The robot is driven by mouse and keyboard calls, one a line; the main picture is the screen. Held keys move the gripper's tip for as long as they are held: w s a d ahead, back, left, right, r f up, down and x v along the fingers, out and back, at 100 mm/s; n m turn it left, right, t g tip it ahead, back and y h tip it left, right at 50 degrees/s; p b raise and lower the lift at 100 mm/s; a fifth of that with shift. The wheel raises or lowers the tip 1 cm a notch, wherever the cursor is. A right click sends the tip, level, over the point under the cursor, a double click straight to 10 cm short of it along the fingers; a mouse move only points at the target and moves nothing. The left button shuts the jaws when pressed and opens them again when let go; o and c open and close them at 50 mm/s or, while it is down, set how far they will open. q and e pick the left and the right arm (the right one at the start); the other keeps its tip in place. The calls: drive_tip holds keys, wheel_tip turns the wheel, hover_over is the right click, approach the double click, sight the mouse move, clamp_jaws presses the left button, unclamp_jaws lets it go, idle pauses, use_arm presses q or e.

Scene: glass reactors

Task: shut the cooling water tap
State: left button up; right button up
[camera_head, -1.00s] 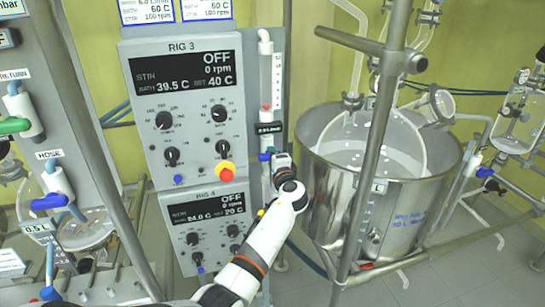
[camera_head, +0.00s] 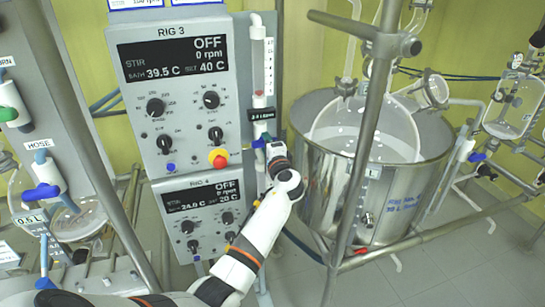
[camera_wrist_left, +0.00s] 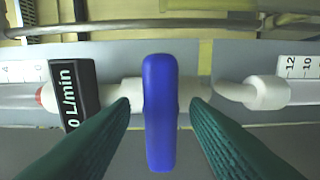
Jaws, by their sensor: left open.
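A blue tap handle (camera_head: 262,141) sits on the white vertical pipe below the flow meter (camera_head: 259,65), right of the RIG 3 panel. In the left wrist view the blue handle (camera_wrist_left: 160,112) lies crosswise to its white pipe (camera_wrist_left: 130,92). My left gripper (camera_head: 270,146) is at the handle. Its two green fingers (camera_wrist_left: 160,104) are open, one on each side of the handle, with visible gaps. Part of the handle is hidden by the gripper in the head view. My right gripper is not in view.
A black L/min display (camera_head: 262,114) is just above the tap. The RIG 3 panel (camera_head: 183,75) with knobs and a red-yellow button (camera_head: 218,158) stands to the left. A steel post (camera_head: 362,150) and a large steel vessel (camera_head: 400,205) stand to the right.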

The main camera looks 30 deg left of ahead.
use_arm(q)
drive_tip(key=b+v, duration=0.2)
drive_tip(key=v, duration=0.8)
drive_tip(key=shift+s+d, duration=0.15)
drive_tip(key=d+f+m+h, duration=0.1)
drive_tip(key=d+f+h, duration=0.15)
drive_tip(key=f, duration=0.75)
drive_tip(key=d+f+m+h, duration=0.1)
drive_tip(key=f+h, duration=0.2)
drive_tip(key=f, duration=0.8)
drive_tip(key=s+d+f+g+h, duration=0.2)
drive_tip(key=s+f, duration=0.4)
drive_tip(key=f, duration=0.5)
drive_tip(key=s+d+f+g+h, duration=0.25)
drive_tip(key=s+f, duration=0.45)
drive_tip(key=f, duration=0.4)
drive_tip(key=s+d+f+n+g+h, duration=0.1)
drive_tip(key=s+f+n+g, duration=0.1)
drive_tip(key=s+f, duration=0.65)
drive_tip(key=s+d+f+n+g+h, duration=0.15)
drive_tip(key=s+f, duration=0.45)
drive_tip(key=s, duration=0.6)
drive_tip(key=s+f+n+g, duration=0.1)
drive_tip(key=s+f+n, duration=0.1)
drive_tip(key=s, duration=0.8)
drive_tip(key=s+f+n+g+h, duration=0.1)
drive_tip(key=s+f+n, duration=0.1)
drive_tip(key=s, duration=0.8)
drive_tip(key=shift+f+g, duration=0.4)
drive_tip(key=shift+f, duration=0.45)
